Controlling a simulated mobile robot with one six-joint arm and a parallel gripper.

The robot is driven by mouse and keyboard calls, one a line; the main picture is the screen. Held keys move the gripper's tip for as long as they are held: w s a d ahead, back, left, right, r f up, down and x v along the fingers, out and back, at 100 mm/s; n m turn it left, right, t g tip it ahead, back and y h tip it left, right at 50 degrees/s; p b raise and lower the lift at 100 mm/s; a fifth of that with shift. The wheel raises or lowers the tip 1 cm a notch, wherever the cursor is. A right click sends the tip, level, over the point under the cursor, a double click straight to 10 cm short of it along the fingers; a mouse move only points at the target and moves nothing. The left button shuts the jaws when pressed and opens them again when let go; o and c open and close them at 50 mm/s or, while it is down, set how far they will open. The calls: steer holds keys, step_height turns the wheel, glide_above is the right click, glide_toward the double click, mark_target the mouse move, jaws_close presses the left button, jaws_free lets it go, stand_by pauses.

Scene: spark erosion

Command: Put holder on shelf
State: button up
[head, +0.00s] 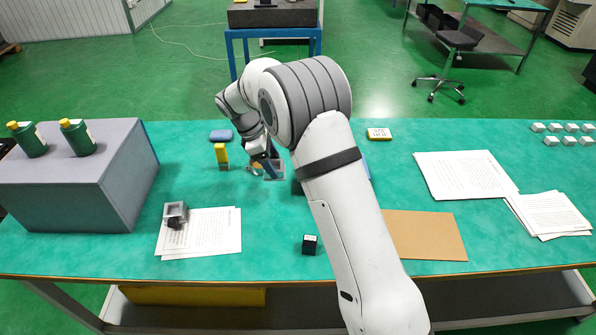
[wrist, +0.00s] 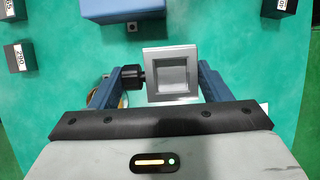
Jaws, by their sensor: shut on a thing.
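A grey square holder (wrist: 172,77) with a recessed middle and a black knob on its left side sits between the blue fingers of my gripper (wrist: 168,88) in the wrist view. My gripper is shut on it. In the head view, my gripper (head: 264,163) and this holder (head: 275,172) are over the middle of the green table, partly hidden by my arm. I cannot tell whether the holder touches the table. A second similar holder (head: 176,211) rests on papers at the left. No thing is clearly identifiable as the shelf; a large grey block (head: 75,195) stands at the table's left end.
Two green bottles with yellow caps (head: 77,138) stand on the grey block. A yellow-topped item (head: 221,155) is left of my gripper. A small black block (head: 309,244) lies near the front edge. Papers (head: 467,175) and brown card (head: 427,236) lie at right.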

step_height(320, 180, down, 9)
steer(key=shift+d+p, duration=0.1)
steer(key=shift+p, duration=0.2)
steer(key=shift+f, duration=0.2)
steer(key=o, duration=1.1)
steer(key=shift+o, duration=0.2)
steer(key=shift+r, duration=0.1)
steer(key=v, duration=1.2)
steer(key=shift+r+b, duration=0.2)
steer(key=shift+b, duration=0.25)
